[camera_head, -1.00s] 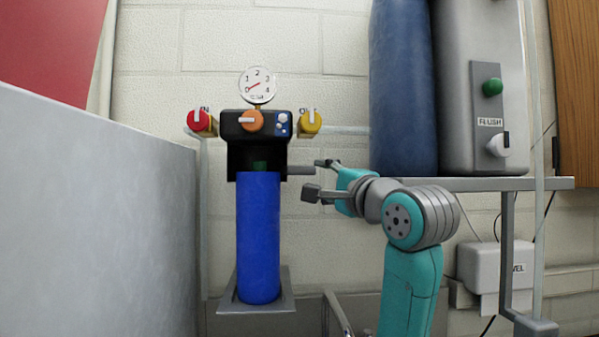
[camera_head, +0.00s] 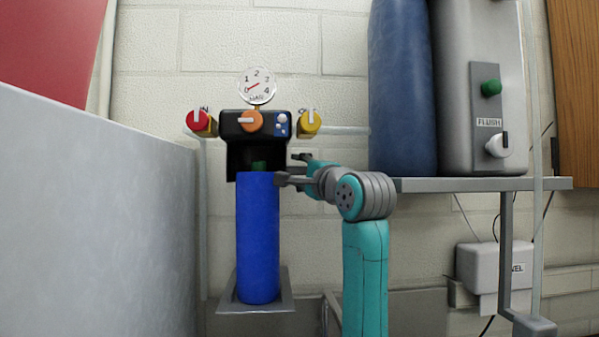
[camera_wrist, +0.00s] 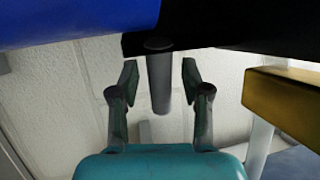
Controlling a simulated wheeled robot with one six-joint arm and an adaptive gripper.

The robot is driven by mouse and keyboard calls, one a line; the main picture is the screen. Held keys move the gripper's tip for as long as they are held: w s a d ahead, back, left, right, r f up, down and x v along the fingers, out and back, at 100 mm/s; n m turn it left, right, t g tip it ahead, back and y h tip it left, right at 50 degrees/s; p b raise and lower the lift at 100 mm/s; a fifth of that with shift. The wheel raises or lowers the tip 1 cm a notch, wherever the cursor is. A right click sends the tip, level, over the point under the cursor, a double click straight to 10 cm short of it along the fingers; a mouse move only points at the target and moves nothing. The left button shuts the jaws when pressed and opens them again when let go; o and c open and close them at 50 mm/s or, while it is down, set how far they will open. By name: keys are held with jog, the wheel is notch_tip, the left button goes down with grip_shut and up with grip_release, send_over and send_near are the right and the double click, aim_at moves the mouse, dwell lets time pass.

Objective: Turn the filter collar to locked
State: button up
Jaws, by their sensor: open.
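The blue filter housing (camera_head: 258,240) hangs upright under a black filter head (camera_head: 243,155). It also fills the upper left of the wrist view (camera_wrist: 70,18). A grey handle bar (camera_wrist: 160,85) sticks out from the dark collar part (camera_wrist: 205,32). My gripper (camera_head: 291,168) is at the right side of the collar, at the top of the blue housing. In the wrist view my gripper (camera_wrist: 160,77) is open, with one finger on each side of the bar and visible gaps. In the head view the fingers mostly hide the bar.
A grey shelf (camera_head: 480,184) with tanks stands to the right. A pale panel (camera_head: 100,200) stands at left.

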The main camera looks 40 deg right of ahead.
aim_at(303, 171)
grip_shut()
jog(key=shift+s+a+h, duration=0.1)
jog(key=shift+s+h, duration=0.05)
jog(key=shift+h, duration=0.15)
jog(key=s+m+g+h, duration=0.1)
jog(key=h, duration=0.1)
jog(key=s+a+m+g+h, duration=0.1)
jog(key=m+h, duration=0.1)
jog(key=shift+s+h, duration=0.2)
jog(key=shift+h, duration=0.1)
jog(key=m+g+h, duration=0.1)
jog(key=s+a+m+g+h, duration=0.1)
jog(key=h, duration=0.1)
jog(key=s+m+g+h, duration=0.1)
jog(key=shift+s+a+m+g+h, duration=0.1)
jog(key=shift+a+m+g+h, duration=0.2)
jog(key=shift+a+h, duration=0.1)
jog(key=s+a+m+g+h, duration=0.3)
jog(key=a+m+g+h, duration=0.3)
jog(key=g, duration=0.7)
jog(key=shift+m, duration=1.2)
jog(key=shift+a, duration=0.15)
